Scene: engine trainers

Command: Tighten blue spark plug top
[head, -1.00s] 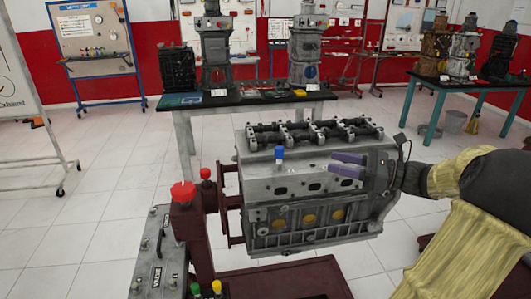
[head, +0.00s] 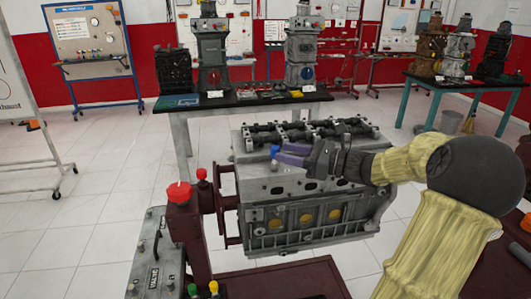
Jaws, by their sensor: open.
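The blue spark plug top (head: 275,149) stands upright at the left part of the engine's upper face, with a grey plug body (head: 275,163) below it. The engine block (head: 260,185) is grey and sits on a dark red stand. My gripper (head: 284,154) reaches in from the right, its purple fingers pointing left at the blue top. The fingers are open, and their tips overlap the blue top in the picture. I cannot tell whether they touch it or are on both sides of it.
A black valve train (head: 310,130) runs along the engine's top behind the gripper. A red knob (head: 178,192) on a dark red post stands at the left front. A long table (head: 183,118) with engine parts is behind.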

